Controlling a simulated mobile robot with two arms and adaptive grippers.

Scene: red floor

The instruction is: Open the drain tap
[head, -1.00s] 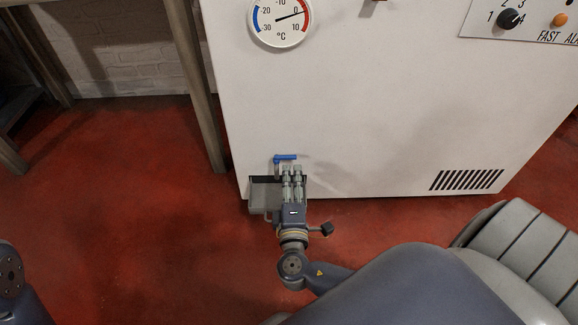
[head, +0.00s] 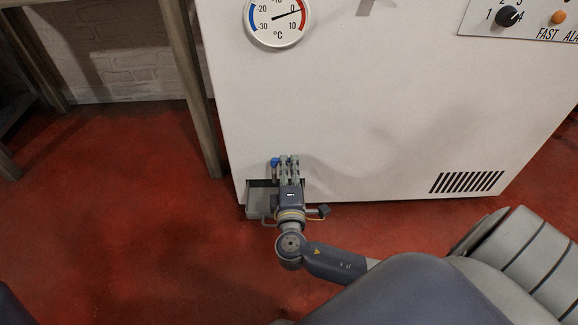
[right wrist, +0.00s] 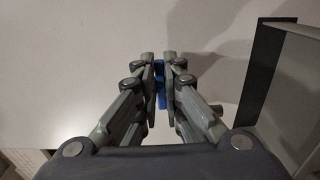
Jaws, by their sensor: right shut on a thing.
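The drain tap has a blue handle (head: 275,162) low on the front of the white freezer cabinet (head: 350,110). My right gripper (head: 286,160) is at the tap, and its fingers cover most of the handle in the head view. In the right wrist view, the blue handle (right wrist: 160,86) shows between the two fingers of my right gripper (right wrist: 160,62), which is shut on it. How far the handle is turned is hidden by the fingers. My left gripper is not in view.
A grey open tray (head: 257,204) sticks out at the cabinet's base, just below the tap. A dial thermometer (head: 277,18) and a control panel (head: 530,18) are higher up. A table leg (head: 192,90) stands to the left. The red floor on the left is clear.

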